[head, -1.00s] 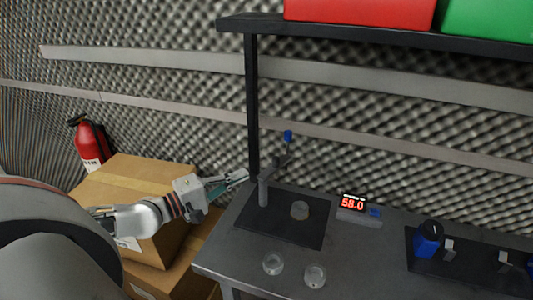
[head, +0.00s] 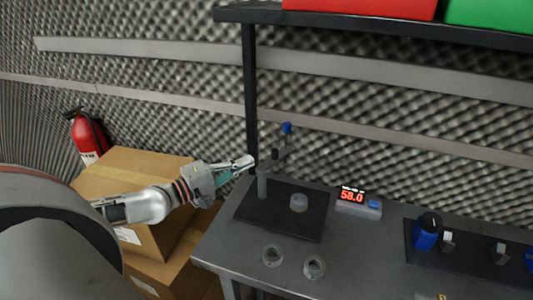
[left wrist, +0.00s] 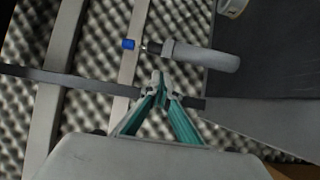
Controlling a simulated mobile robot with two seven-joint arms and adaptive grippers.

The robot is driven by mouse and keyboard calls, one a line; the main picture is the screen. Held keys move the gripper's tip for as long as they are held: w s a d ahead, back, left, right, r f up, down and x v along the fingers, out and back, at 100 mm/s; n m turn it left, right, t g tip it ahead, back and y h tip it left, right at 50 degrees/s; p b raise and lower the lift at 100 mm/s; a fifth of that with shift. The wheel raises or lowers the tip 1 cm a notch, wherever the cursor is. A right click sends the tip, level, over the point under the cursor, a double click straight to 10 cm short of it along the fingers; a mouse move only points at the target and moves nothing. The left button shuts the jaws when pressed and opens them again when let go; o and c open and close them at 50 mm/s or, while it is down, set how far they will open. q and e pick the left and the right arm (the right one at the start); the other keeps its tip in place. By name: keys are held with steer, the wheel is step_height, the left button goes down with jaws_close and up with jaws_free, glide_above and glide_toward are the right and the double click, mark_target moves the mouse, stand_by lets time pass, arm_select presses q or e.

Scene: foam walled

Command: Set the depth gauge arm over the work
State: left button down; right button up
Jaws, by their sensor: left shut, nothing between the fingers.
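The depth gauge stand has a grey upright post (head: 262,185) on a dark base plate (head: 310,228). Its arm (head: 281,152) reaches up and back to the right, ending in a blue tip (head: 287,128). The blue tip also shows in the left wrist view (left wrist: 128,44). The work, a short pale cylinder (head: 299,202), sits on the plate to the right of the post; the arm is not over it. My left gripper (head: 251,161) is shut and empty, just left of the post top. In the left wrist view its fingertips (left wrist: 158,88) are close beside the gauge, apparently apart from it.
Two clear round pieces (head: 272,255) (head: 314,267) lie at the bench front. A red-digit display reading 58.0 (head: 352,196) stands right of the plate. A shelf upright (head: 250,100) rises behind the post. Cardboard boxes (head: 140,165) stand left, under my arm.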

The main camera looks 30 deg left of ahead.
mark_target(275, 155)
arm_select(q)
steer(key=p+x, duration=0.2)
steer(key=x, duration=0.5)
steer(key=shift+w, duration=0.35)
arm_select(e)
steer(key=shift+w+r, duration=0.15)
steer(key=shift+r, duration=1.2)
arm_select(q)
steer(key=shift+s+d+f, duration=0.1)
arm_select(e)
steer(key=shift+f, duration=0.2)
